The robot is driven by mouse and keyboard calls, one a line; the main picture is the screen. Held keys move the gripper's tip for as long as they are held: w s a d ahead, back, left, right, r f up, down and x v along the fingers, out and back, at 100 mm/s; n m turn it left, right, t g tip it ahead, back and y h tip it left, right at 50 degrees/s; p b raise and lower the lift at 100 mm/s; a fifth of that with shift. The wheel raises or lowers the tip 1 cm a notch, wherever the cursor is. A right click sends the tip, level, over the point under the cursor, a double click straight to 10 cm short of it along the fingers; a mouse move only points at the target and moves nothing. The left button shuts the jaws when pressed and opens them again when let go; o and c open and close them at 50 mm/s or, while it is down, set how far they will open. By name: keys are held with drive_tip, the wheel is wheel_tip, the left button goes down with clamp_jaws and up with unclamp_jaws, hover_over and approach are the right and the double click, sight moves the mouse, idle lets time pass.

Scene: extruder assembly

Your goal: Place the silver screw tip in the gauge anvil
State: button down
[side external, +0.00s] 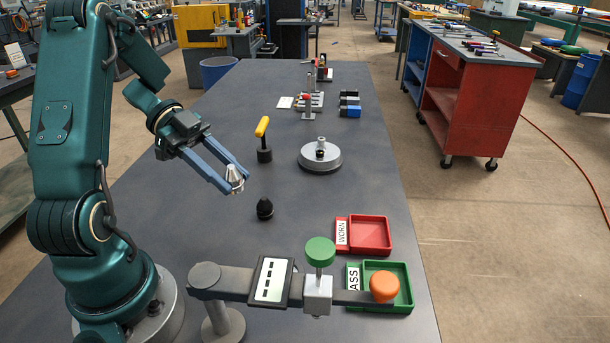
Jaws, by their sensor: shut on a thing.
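My gripper (237,182) is shut on the silver screw tip (235,173), a small cone pointing up between the fingertips. It holds the tip above the table, up and left of a black cone-shaped tip (265,209) standing on the tabletop. The gauge (235,281) is in the foreground, with a grey post, a dark beam, a display (270,280), a green knob (320,251) over a silver block (318,295), and an orange knob (384,287). I cannot clearly pick out its anvil. The gripper is behind the gauge and apart from it.
A red tray (371,234) marked WORN and a green tray (406,304), its label partly covered, lie at right; the gauge beam overlaps the green one. A yellow-handled tool (262,128) and a round grey base (320,160) stand farther back. Clear tabletop separates them.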

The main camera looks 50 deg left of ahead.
drive_tip(key=shift+m+g+h, duration=0.3)
drive_tip(key=shift+m+g, duration=0.4)
drive_tip(key=shift+g, duration=0.2)
drive_tip(key=x, duration=0.9)
drive_tip(key=s+x, duration=0.1)
drive_tip(key=x, duration=0.3)
drive_tip(key=shift+w+d+f, duration=0.15)
drive_tip(key=shift+d+f, duration=0.05)
drive_tip(key=shift+d, duration=0.15)
drive_tip(key=shift+f, duration=2)
drive_tip(key=shift+f, duration=0.1)
